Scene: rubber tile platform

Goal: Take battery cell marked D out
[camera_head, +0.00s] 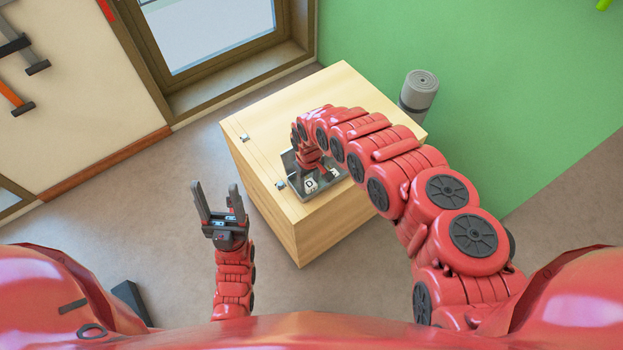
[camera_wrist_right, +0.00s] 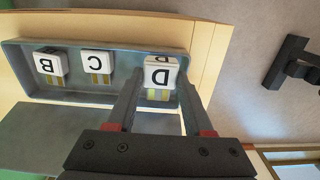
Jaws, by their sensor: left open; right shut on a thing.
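Battery cell D (camera_wrist_right: 160,72) is a white-topped block with a yellowish lower part, at the right end of a grey tray (camera_wrist_right: 122,98) in the right wrist view. My right gripper (camera_wrist_right: 158,88) is shut on it, one finger on each side. I cannot tell whether the cell is clear of the tray floor. In the head view my right arm hides much of the tray (camera_head: 318,190). My left gripper (camera_head: 220,205) is open and empty, left of the wooden box.
The tray is on a pale wooden box (camera_head: 300,235) with small metal latches. A window (camera_head: 205,35) and a green wall (camera_head: 500,90) lie behind.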

